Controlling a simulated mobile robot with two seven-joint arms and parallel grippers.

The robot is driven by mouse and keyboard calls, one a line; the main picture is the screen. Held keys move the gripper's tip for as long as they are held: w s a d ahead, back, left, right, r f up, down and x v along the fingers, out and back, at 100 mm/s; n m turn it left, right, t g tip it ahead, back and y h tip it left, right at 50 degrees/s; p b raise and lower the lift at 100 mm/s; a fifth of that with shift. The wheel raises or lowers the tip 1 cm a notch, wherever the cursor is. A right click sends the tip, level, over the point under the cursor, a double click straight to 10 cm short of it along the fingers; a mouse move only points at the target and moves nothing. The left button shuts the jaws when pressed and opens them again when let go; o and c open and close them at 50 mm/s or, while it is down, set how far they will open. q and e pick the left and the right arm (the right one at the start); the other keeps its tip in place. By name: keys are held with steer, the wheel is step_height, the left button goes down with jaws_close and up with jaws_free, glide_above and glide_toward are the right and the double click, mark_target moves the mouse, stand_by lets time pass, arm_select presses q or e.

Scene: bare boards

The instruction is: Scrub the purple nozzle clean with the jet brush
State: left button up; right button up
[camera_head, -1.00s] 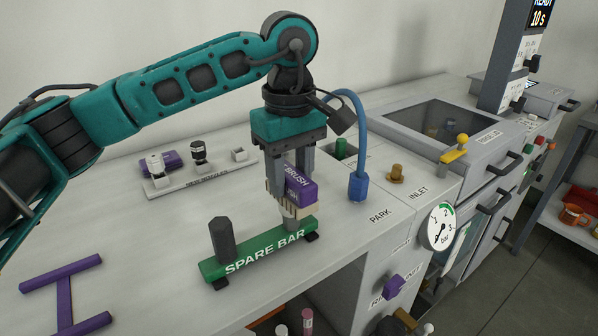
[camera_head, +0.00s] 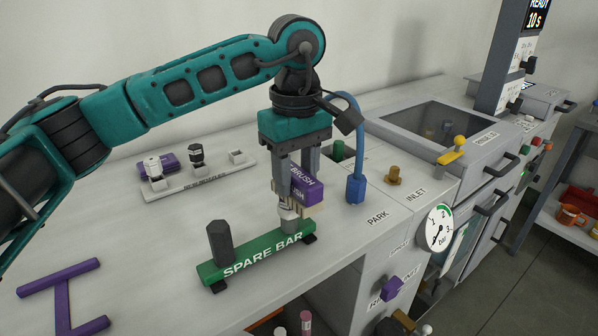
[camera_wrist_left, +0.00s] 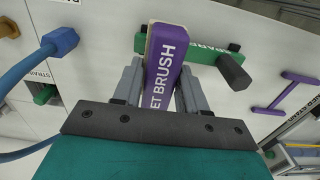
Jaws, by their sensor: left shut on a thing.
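My left gripper (camera_head: 294,186) is shut on the purple jet brush (camera_head: 308,190), whose pale bristles face down over the right end of the green spare bar (camera_head: 262,252). A pale grey post (camera_head: 288,214) shows at that end, right under the brush; I cannot tell whether they touch. A dark hexagonal post (camera_head: 221,242) stands on the bar's left end. The wrist view shows the brush (camera_wrist_left: 164,70) between the fingers, with the bar (camera_wrist_left: 195,50) behind it. I cannot make out a purple nozzle for certain. My right gripper is out of view.
A pale rack (camera_head: 205,176) with small nozzles and a purple block (camera_head: 170,162) stand at the back left. A blue hose (camera_head: 355,188) rises right of the gripper. A gauge (camera_head: 438,228) is at the right.

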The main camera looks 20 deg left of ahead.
arm_select(q)
steer(key=shift+s+a+f, duration=0.1)
steer(key=shift+s+a, duration=0.5)
steer(key=shift+s, duration=0.2)
steer(key=shift+w+d, duration=0.9)
steer(key=shift+w, duration=0.3)
steer(key=shift+s+a, duration=0.3)
steer(key=shift+s, duration=0.05)
steer(key=shift+s+a+b, duration=0.5)
steer(key=shift+s+a, duration=0.1)
steer(key=shift+s, duration=0.25)
